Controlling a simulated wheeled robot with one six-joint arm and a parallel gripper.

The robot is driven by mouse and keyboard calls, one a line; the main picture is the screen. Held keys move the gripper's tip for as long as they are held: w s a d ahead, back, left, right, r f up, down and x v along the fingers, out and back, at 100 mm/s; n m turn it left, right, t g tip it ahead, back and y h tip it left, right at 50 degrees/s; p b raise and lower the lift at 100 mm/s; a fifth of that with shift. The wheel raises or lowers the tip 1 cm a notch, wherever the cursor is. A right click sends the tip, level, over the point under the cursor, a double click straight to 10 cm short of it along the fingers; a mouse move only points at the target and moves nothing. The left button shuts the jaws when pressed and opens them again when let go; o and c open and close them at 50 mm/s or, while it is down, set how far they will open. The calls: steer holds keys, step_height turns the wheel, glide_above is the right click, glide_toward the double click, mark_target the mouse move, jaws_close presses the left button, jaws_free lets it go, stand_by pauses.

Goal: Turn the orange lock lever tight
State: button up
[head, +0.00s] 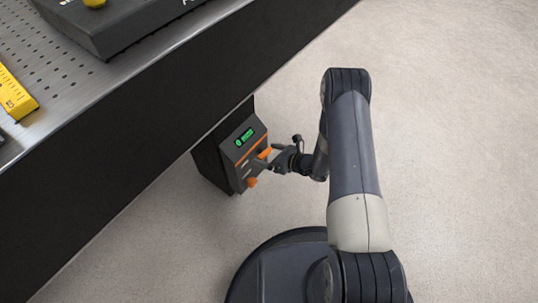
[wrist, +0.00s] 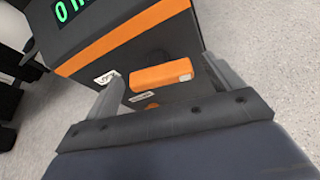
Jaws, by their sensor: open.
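The orange lock lever (wrist: 162,76) is a short orange bar on the front of a dark control box (wrist: 190,28), by a small white label that seems to read "LOCK". It also shows as a small orange bar in the head view (head: 265,153). My gripper (wrist: 165,72) is open, with one finger on each side of the lever in the wrist view. A gap shows between each finger and the lever; I cannot tell how deep the fingers reach. In the head view my gripper (head: 262,164) is right at the box front.
The box hangs under the edge of a dark-sided table (head: 130,140) with a perforated metal top. A lit green display (head: 244,137) is on the box. A second orange part (head: 251,182) sits lower on it. Open floor lies to the right.

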steer(key=c, duration=1)
steer(key=shift+a+f+n+b, duration=0.1)
steer(key=shift+n+b, duration=0.3)
steer(key=shift+b, duration=0.35)
steer(key=shift+n+t+h+b, duration=0.3)
steer(key=shift+t, duration=0.1)
steer(key=o, duration=1)
steer(key=shift+s, duration=0.1)
steer(key=p+v, duration=0.3)
steer(key=v, duration=0.8)
